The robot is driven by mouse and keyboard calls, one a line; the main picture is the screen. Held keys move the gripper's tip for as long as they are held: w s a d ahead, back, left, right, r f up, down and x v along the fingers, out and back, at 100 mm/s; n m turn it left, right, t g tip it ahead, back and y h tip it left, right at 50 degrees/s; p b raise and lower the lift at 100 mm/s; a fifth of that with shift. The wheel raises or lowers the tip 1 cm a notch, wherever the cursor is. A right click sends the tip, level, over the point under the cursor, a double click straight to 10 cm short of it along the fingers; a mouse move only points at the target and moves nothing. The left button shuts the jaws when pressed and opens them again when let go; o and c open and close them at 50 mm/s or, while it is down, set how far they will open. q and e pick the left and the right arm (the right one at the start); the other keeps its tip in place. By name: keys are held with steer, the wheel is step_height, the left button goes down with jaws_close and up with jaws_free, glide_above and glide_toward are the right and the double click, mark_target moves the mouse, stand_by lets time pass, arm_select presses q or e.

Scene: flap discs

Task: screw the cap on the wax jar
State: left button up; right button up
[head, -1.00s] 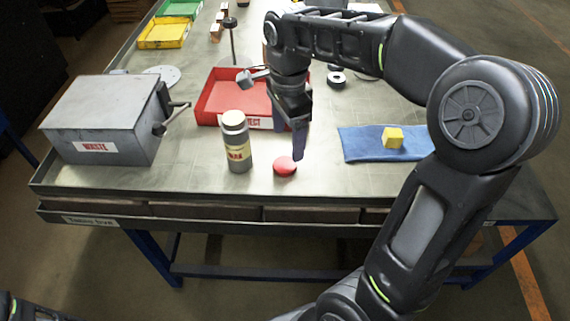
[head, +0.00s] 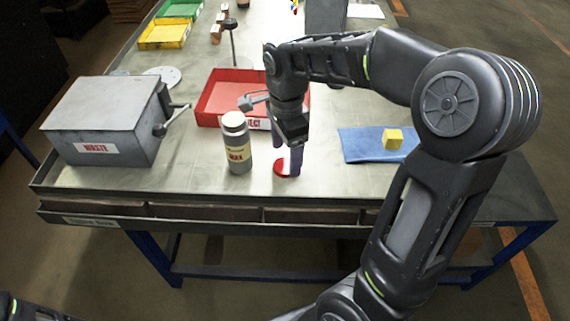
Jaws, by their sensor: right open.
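The wax jar (head: 238,150) stands upright on the metal table, a grey cylinder with a pale top and a label. The red cap (head: 281,168) lies on the table just right of the jar. My right gripper (head: 287,165) points down at the cap with its fingers open. The fingers hide part of the cap, and I cannot tell whether they touch it. My left gripper is not in view; only a bit of dark arm shows at the lower left corner.
A red reject tray (head: 213,99) lies behind the jar. A grey waste box (head: 100,118) with a side crank stands at the left. A blue cloth (head: 363,153) with a yellow block (head: 392,138) lies at the right. The table's front edge is close to the jar.

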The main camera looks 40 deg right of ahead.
mark_target(286, 164)
steer(key=shift+f, duration=1.35)
steer(key=c, duration=1.4)
step_height(286, 164, up, 10)
steer(key=shift+r, duration=0.1)
